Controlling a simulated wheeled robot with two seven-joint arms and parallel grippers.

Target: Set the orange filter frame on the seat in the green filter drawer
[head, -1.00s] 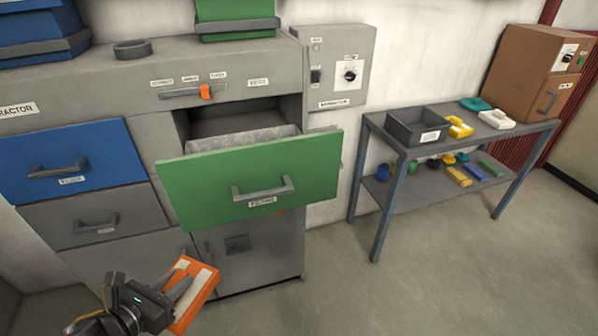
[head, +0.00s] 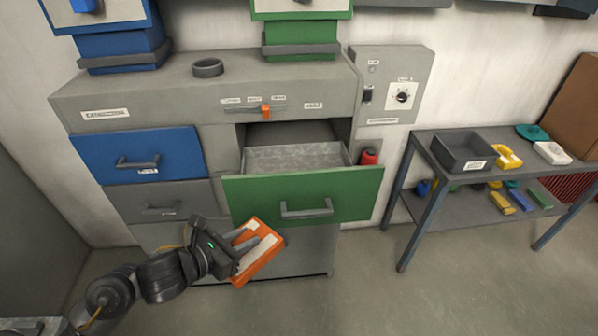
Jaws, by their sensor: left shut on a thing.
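The orange filter frame (head: 268,262), with pale panels, is held tilted in my left gripper (head: 245,240). The gripper is shut on its left side. The frame is just in front of and below the green filter drawer (head: 340,202), overlapping its lower left front in the picture. I cannot tell whether they touch. The drawer is pulled open, with a grey speckled inside (head: 292,157). The seat itself cannot be clearly made out. My right gripper is not in view.
A blue drawer (head: 180,150) and a grey drawer (head: 185,203) are shut at the left. A red cylinder (head: 369,157) is behind the green drawer's right end. A side table with a grey bin (head: 450,158) stands at the right. Open floor lies in front.

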